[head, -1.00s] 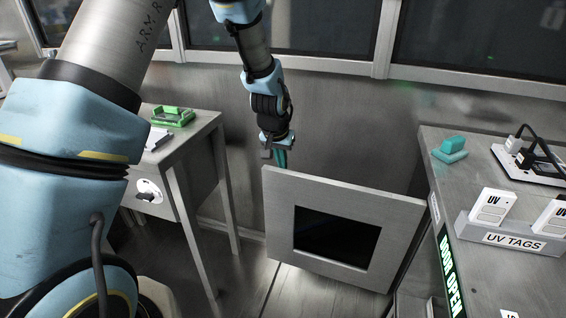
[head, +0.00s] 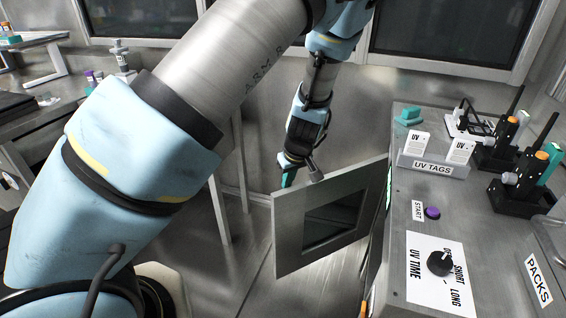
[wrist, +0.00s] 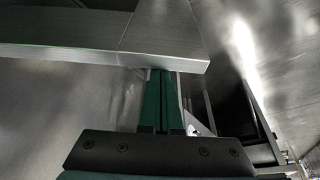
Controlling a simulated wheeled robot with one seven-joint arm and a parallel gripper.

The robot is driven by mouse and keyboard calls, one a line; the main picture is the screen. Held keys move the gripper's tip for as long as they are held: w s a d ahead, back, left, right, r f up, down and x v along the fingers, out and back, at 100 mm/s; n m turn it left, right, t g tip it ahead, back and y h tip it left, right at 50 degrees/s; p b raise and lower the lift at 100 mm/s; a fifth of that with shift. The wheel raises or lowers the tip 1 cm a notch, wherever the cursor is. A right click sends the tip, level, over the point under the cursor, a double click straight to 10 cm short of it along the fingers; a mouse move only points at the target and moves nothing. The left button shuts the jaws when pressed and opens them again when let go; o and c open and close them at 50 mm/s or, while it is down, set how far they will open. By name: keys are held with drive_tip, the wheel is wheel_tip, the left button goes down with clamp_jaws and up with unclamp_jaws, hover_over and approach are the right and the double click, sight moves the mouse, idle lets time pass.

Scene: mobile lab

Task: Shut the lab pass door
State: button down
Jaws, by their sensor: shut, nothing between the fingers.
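The lab pass door (head: 289,238) is a grey metal panel with a dark square window. It stands open in the head view, jutting out from the side of the bench on the right, with its free edge to the left. My gripper (head: 288,180) points down at the door's upper left corner, its teal fingers shut and empty. In the wrist view the closed fingers (wrist: 163,100) reach up to a metal edge, apparently the door's (wrist: 165,35), which covers their tips. I cannot tell whether they touch it.
The bench (head: 400,255) on the right holds a UV tags holder (head: 432,167), radios in dark chargers (head: 525,190), a purple start button (head: 432,213) and a UV time knob (head: 440,263). Another table (head: 60,125) is at the left. Floor (head: 255,290) shows below the door.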

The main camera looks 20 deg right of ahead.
drive_tip(key=s+d+n+p, duration=0.2)
drive_tip(key=s+d+p, duration=0.2)
drive_tip(key=s, duration=0.7)
drive_tip(key=s+d+n+y+p, duration=0.1)
drive_tip(key=s+d+p, duration=0.3)
drive_tip(key=s, duration=0.7)
drive_tip(key=shift+s+d+n+p, duration=0.25)
drive_tip(key=shift+d+n+p, duration=0.15)
drive_tip(key=shift+d+n, duration=0.2)
